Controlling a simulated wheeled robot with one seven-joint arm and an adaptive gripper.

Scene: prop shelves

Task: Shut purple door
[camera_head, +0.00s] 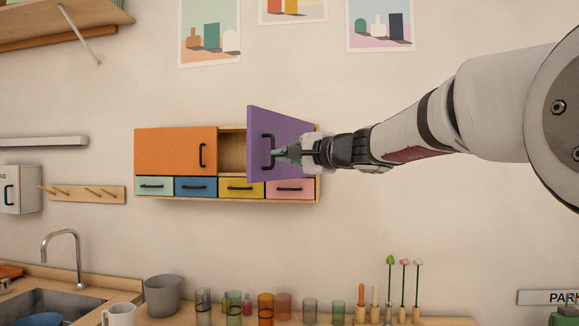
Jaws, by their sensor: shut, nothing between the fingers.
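The purple door (258,128) is on the right half of a wall cabinet. It stands partly open, swung out from the cabinet with its free edge at the left. A black handle (266,140) is on its face. My gripper (277,154) is shut and empty at the front of the door, just right of the handle. I cannot tell whether its fingertips touch the handle or the door. The gripper and wrist hide the lower right part of the door.
The cabinet's orange door (172,151) is closed. Coloured drawers, including a yellow drawer (241,187), sit closed below. A counter with several glasses, a grey pot (162,296) and a sink (50,306) lies beneath. The wall between cabinet and counter is clear.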

